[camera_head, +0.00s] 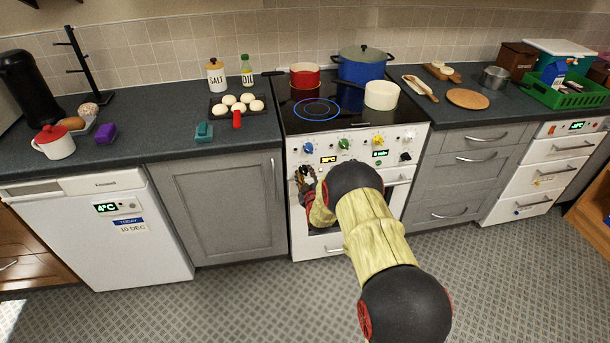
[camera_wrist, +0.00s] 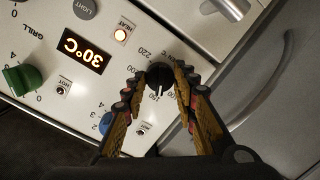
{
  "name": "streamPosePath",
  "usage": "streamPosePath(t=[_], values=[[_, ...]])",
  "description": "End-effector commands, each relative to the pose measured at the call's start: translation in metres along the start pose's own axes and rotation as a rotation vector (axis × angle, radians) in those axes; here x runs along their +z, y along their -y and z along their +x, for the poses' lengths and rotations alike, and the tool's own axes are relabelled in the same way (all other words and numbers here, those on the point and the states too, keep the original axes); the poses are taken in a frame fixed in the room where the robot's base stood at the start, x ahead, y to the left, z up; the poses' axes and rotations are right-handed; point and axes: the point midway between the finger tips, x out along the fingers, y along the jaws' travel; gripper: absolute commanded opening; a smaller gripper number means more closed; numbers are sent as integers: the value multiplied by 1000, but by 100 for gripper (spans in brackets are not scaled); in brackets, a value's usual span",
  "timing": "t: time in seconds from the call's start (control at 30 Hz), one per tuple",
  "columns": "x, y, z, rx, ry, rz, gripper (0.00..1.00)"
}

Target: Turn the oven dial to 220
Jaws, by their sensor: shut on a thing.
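The oven dial (camera_wrist: 158,76) is a small round black knob with a white pointer line, on the white oven panel. Temperature numbers ring it, with 220 legible at its upper left in the wrist view. The pointer line faces the lower side of that picture, away from 220. My gripper (camera_wrist: 160,84) is shut on the dial, one finger on each side. In the head view my gripper (camera_head: 306,178) is at the left of the oven front and hides the dial. The oven display (camera_wrist: 83,50) reads 30°C.
A green grill knob (camera_wrist: 22,79) and part of a blue knob (camera_wrist: 105,122) are close by. The oven door handle (camera_head: 398,181) lies right of my gripper. Pots stand on the hob (camera_head: 318,109) above.

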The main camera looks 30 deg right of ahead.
Motion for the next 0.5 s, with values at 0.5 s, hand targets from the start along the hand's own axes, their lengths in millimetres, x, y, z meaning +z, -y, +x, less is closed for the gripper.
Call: streamPosePath(t=[0.5], values=[[4, 1, -1, -55, -30, 484, 3]])
